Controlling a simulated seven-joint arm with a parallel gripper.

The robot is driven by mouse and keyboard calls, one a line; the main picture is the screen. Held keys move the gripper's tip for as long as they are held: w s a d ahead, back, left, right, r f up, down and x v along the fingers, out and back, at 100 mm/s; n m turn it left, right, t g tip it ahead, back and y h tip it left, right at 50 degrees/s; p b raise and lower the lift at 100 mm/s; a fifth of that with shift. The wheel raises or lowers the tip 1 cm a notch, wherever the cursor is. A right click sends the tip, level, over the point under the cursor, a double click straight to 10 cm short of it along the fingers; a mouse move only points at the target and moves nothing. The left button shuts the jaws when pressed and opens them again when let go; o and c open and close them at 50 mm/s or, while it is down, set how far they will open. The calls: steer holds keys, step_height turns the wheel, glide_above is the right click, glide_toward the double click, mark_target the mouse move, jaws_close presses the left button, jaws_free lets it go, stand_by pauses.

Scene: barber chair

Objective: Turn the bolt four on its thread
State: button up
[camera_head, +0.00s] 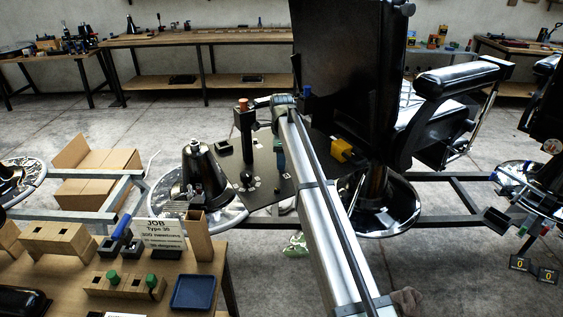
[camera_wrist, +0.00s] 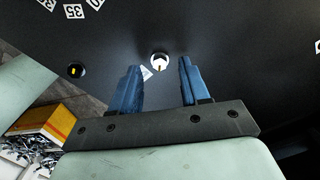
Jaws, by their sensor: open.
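In the wrist view, my gripper (camera_wrist: 158,66) has its two blue fingers apart, with nothing held between them. A small round fitting with a pale face and a dark mark (camera_wrist: 160,60), perhaps a bolt end, shows between the fingertips on the dark panel (camera_wrist: 215,25). I cannot read a number that marks it as bolt four, nor tell how far the fingertips are from it. In the head view, the dark panel (camera_head: 268,172) lies beside the barber chair (camera_head: 340,70). My arm crosses in front and hides much of the gripper.
A black round fitting with a yellow mark (camera_wrist: 75,70) sits left of the fingers. A black post with an orange top (camera_head: 243,125) and a black knob (camera_head: 247,178) rise from the panel. A yellow block (camera_head: 343,150) is right of my arm. A wooden bench (camera_head: 185,262) stands front left.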

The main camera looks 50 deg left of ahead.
step_height(320, 180, up, 12)
steer(key=shift+r, duration=0.2)
steer(key=shift+d+f, duration=0.1)
steer(key=shift+f, duration=0.05)
stand_by(0.5)
